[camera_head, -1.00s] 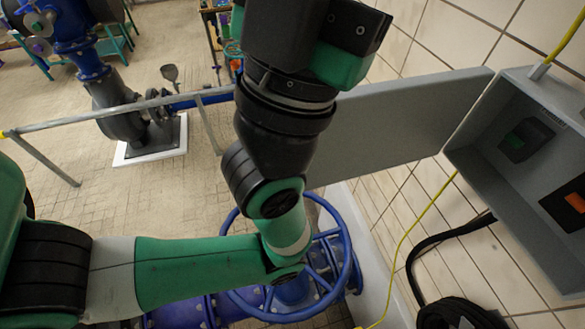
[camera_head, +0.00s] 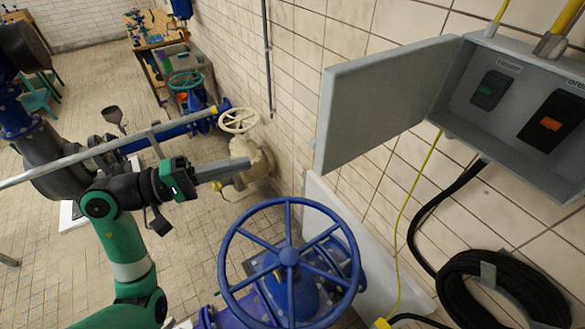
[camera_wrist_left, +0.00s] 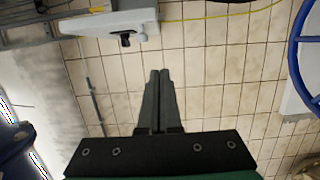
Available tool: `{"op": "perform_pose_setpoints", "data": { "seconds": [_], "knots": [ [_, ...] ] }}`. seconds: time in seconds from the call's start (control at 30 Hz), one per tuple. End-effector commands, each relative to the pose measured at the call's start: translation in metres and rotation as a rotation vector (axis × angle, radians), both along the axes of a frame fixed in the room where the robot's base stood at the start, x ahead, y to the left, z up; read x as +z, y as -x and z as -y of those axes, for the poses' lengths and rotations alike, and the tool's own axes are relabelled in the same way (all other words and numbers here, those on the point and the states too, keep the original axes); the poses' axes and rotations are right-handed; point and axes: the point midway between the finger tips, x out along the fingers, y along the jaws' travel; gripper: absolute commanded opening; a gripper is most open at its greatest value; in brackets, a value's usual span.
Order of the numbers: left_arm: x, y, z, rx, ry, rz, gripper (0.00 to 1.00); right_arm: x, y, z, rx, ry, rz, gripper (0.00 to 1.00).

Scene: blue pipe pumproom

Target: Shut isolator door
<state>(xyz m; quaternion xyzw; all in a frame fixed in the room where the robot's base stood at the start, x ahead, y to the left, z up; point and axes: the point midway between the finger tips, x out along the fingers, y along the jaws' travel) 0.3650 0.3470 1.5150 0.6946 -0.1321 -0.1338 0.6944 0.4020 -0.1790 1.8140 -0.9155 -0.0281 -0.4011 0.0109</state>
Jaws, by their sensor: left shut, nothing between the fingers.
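The isolator is a grey box (camera_head: 458,112) on the tiled wall at the upper right of the head view. Its grey door (camera_head: 385,95) stands wide open, swung out to the left from the box's left edge. Inside are a switch with a green part (camera_head: 490,90) and one with an orange part (camera_head: 552,121). My left gripper (camera_head: 248,164) is to the left of the door and lower in the picture, apart from it. My right gripper is not in view.
A large blue handwheel (camera_head: 290,257) stands below the door, right of my left gripper. A cream valve (camera_head: 243,160) is behind the gripper. A grey rail (camera_head: 90,153) crosses the left side. A yellow cable (camera_head: 411,205) and black coiled hose (camera_head: 510,285) hang below the box.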

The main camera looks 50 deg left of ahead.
Motion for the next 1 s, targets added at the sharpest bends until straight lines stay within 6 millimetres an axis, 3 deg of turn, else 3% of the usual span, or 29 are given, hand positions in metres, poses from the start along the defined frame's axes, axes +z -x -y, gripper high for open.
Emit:
{"op": "perform_pose_setpoints", "data": {
  "seconds": [0.27, 0.63, 0.8, 1.0],
  "knots": [
    [0.003, -0.021, 0.011, -0.008, 0.002, 0.000, 0.00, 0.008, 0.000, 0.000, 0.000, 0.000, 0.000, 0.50],
    [0.003, -0.094, 0.041, -0.009, 0.001, 0.002, 0.00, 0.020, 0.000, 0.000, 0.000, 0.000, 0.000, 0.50],
    [0.004, -0.090, 0.067, -0.007, 0.000, 0.001, 0.00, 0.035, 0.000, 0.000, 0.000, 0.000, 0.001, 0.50],
    [0.002, -0.088, 0.079, -0.004, 0.001, 0.002, 0.00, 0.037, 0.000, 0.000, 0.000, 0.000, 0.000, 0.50]
  ]
}}
